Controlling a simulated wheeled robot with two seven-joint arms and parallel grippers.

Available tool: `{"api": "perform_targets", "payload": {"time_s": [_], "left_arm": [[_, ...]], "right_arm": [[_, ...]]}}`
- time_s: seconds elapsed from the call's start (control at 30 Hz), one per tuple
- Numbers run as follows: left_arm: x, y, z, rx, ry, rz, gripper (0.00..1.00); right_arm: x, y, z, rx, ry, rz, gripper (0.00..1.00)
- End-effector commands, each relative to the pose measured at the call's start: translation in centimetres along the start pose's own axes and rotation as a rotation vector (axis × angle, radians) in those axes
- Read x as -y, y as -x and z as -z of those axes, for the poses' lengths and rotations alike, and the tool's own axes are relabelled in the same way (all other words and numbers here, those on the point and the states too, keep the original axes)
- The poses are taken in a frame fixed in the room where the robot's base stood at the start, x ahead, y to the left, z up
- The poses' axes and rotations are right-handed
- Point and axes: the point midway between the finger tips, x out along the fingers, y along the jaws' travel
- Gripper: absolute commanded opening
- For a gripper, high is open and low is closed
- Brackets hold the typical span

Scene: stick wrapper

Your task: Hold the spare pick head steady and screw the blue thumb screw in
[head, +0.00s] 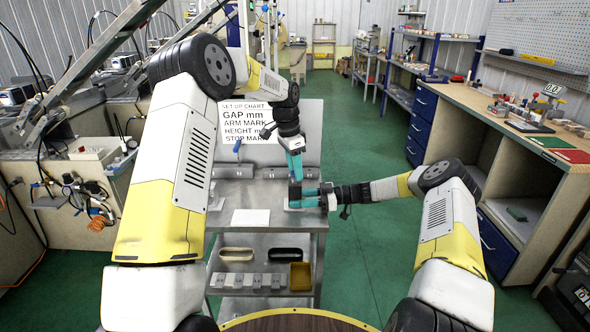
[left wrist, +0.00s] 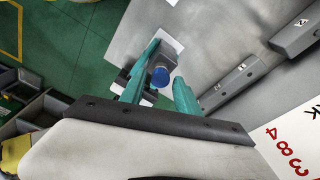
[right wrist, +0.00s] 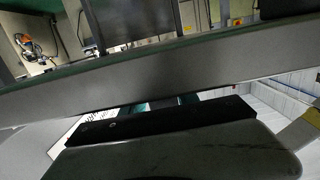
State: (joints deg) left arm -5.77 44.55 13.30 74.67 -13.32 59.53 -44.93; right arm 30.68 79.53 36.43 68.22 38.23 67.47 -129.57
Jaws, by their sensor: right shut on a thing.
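The blue thumb screw (left wrist: 160,76) shows in the left wrist view as a round knob at a dark grey block, the spare pick head (left wrist: 180,70). My left gripper (head: 294,176) points down over the bench with its teal fingers apart. In the left wrist view the knob lies between these fingers (left wrist: 168,80), with a gap on the right side. My right gripper (head: 298,196) reaches in from the right, low over the bench, and is shut on the pick head. Its grip is mostly hidden in the head view. In the right wrist view a grey bar covers most of its fingers (right wrist: 165,102).
The steel bench (head: 230,190) carries a white card (head: 250,217) and a back panel with a set-up chart (head: 245,120). Green floor lies open to the right.

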Motion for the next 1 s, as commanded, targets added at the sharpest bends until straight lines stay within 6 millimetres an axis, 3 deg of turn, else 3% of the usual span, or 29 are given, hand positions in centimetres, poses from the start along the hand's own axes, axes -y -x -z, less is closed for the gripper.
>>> {"api": "perform_targets", "payload": {"time_s": [1.0], "left_arm": [[-0.01, 0.00, 0.10, -0.009, 1.607, 0.247, 0.38]], "right_arm": [[-0.03, -0.02, 0.15, -0.002, 0.001, 0.000, 0.14]]}}
